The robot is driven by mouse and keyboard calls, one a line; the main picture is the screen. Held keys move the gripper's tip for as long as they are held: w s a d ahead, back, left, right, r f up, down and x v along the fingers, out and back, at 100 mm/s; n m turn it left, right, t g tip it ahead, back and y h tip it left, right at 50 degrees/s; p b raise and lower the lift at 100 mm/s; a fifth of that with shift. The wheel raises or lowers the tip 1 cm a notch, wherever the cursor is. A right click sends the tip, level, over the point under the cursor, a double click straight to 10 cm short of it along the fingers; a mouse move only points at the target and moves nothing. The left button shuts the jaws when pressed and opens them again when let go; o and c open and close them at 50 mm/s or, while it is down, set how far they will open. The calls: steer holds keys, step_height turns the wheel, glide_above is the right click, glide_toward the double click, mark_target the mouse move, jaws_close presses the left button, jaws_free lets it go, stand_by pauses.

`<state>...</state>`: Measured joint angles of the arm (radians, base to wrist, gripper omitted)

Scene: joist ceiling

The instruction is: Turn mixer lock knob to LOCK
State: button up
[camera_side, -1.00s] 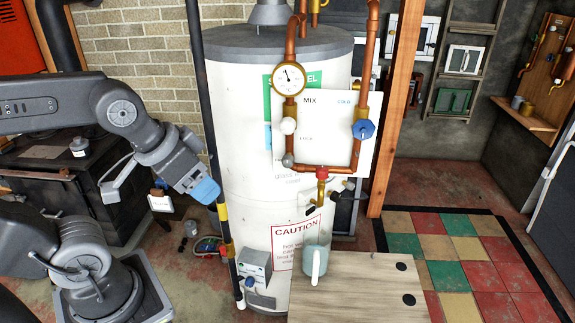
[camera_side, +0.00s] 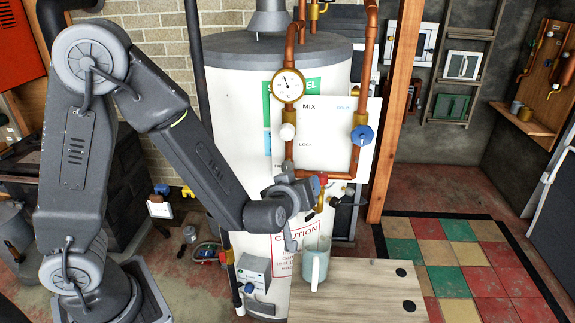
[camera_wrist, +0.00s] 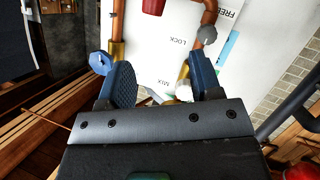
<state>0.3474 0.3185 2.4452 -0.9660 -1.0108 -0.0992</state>
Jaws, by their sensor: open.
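A white panel (camera_side: 328,135) with MIX and LOCK printed on it stands behind copper pipes, in front of the white tank. In the wrist view a grey knob (camera_wrist: 207,36) sits at the bend of the copper pipe, with LOCK on one side and FREE on the other. My gripper (camera_wrist: 158,72) is open, its two blue fingers pointing toward the panel with nothing between the tips. The grey knob lies beyond the right finger, apart from it. In the side view my gripper (camera_side: 306,188) is near the lower pipe and mostly hidden by my wrist.
A white knob (camera_side: 288,131) is on the left pipe under the gauge (camera_side: 287,84). A blue valve knob (camera_side: 362,135) is on the right pipe, and a red knob (camera_side: 323,178) at the lower pipe.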

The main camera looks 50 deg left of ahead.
mark_target(287, 170)
steer(key=s+a+f+n+y, duration=0.1)
steer(key=s+a+f+y, duration=0.2)
steer(key=y, duration=0.3)
steer(key=x, duration=1.4)
steer(key=shift+f, duration=0.1)
steer(key=c, duration=0.9)
